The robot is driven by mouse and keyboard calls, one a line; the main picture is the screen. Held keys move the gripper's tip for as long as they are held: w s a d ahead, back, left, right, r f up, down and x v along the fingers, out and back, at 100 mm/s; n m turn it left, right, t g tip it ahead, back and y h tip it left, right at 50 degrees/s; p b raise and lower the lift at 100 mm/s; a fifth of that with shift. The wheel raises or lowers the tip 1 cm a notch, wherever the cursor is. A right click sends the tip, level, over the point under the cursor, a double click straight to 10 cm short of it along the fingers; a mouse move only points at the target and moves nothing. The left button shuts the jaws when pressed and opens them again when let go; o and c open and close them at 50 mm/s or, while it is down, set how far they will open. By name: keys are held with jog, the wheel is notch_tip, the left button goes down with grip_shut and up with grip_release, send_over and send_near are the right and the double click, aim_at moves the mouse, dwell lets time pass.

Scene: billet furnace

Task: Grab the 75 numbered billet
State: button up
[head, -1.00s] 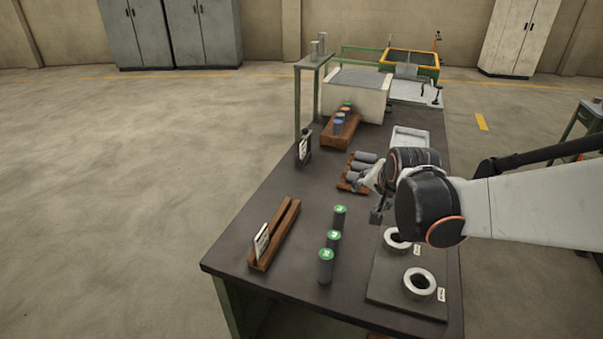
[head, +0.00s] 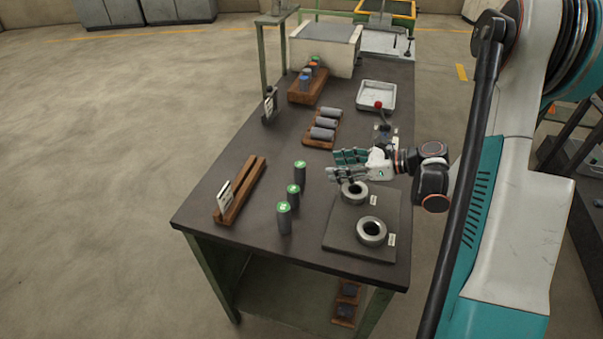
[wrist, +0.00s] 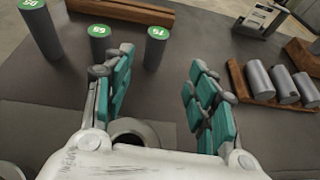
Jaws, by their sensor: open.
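Three upright dark billets with green numbered caps stand in a row on the table. The farthest one in the head view (head: 300,172) appears to be the right one in the wrist view (wrist: 155,50); its small label seems to read 75. The middle billet (head: 293,195) and the nearest billet (head: 284,220) have labels I cannot read surely. My gripper (head: 333,165) is open and empty, pointing left toward the row, to the right of the farthest billet and apart from it. In the wrist view this billet shows beyond and between my spread fingers (wrist: 160,62).
A dark plate (head: 340,237) with two metal rings (head: 372,231) lies below and near my gripper. Grey billets lie in a wooden rack (head: 310,142) farther back. A grooved wooden rack (head: 246,196) with a sign stands left of the row. A tray (head: 377,85) is behind.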

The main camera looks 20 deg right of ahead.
aim_at(300, 169)
jog(key=b+x, duration=0.1)
jog(key=x, duration=0.6)
jog(key=shift+a+f+b, duration=0.1)
jog(key=shift+b, duration=0.2)
jog(key=x, duration=0.1)
jog(key=b+x, duration=0.1)
jog(key=x, duration=0.1)
jog(key=b+x, duration=0.1)
jog(key=shift+s+a, duration=0.1)
jog(key=shift+a, duration=0.45)
jog(key=shift+w+a, duration=0.2)
jog(key=shift+w, duration=0.05)
grip_shut()
